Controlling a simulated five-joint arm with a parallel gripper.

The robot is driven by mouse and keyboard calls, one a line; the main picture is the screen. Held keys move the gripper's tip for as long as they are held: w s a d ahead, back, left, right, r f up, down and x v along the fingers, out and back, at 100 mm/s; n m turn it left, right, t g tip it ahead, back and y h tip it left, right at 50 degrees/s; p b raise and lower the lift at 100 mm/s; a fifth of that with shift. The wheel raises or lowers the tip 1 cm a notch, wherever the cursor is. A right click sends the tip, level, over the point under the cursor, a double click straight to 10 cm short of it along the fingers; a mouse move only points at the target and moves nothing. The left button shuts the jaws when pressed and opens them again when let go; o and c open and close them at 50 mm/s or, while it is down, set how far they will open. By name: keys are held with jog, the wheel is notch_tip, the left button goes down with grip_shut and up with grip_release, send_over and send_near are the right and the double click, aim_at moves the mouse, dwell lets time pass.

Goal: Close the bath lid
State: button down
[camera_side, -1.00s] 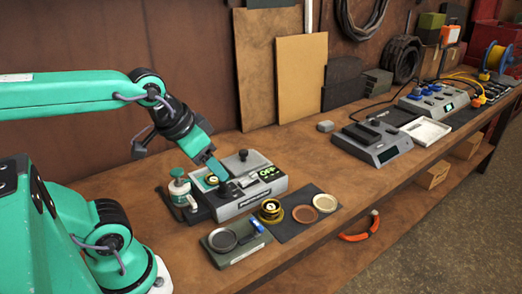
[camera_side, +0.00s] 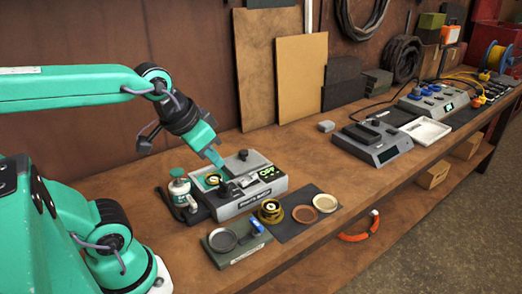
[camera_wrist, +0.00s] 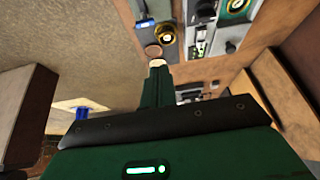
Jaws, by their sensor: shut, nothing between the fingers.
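The bath (camera_side: 240,207) is a grey box-shaped unit on the bench in the side view, with a green-lit display on its right. Its basin at the left end is uncovered and a brass-coloured part (camera_side: 213,179) shows inside. A grey plate with a dark knob, which looks like the lid (camera_side: 252,164), lies at the unit's back right, clear of the basin. My gripper (camera_side: 217,162) is shut and empty, just above the back of the basin and left of the lid; contact cannot be told. In the wrist view its fingers (camera_wrist: 157,65) are together, and the bath (camera_wrist: 201,30) shows at the upper right.
A green-capped jar (camera_side: 179,187) stands close at the bath's left. In front are a small scale-like device (camera_side: 237,243), a brass piece (camera_side: 270,211) and two round dishes on a dark mat (camera_side: 287,232). Bench behind the bath is clear up to leaning boards (camera_side: 302,80).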

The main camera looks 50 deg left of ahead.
jog(key=w+a+r+n+g+y, duration=0.1)
jog(key=w+a+n, duration=0.2)
jog(key=w+a, duration=0.7)
jog(key=w+a+f+n+g, duration=0.1)
jog(key=w+a+f, duration=0.5)
jog(key=w+a, duration=0.6)
jog(key=shift+w+n+y, duration=0.25)
jog(key=shift+n+y, duration=0.15)
jog(key=shift+n, duration=0.2)
jog(key=shift+a+f, duration=0.1)
jog(key=shift+f, duration=0.05)
send_over(252, 152)
jog(key=f, duration=0.9)
jog(key=shift+w+a+f, duration=0.1)
jog(key=shift+w+f, duration=0.05)
jog(key=shift+w, duration=0.15)
jog(key=shift+s, duration=0.35)
jog(key=shift+s+d+f, duration=0.1)
jog(key=shift+s+d, duration=0.35)
jog(key=shift+s, duration=0.25)
jog(key=shift+s+d+f, duration=0.1)
jog(key=shift+s+d, duration=0.35)
jog(key=shift+s, duration=0.25)
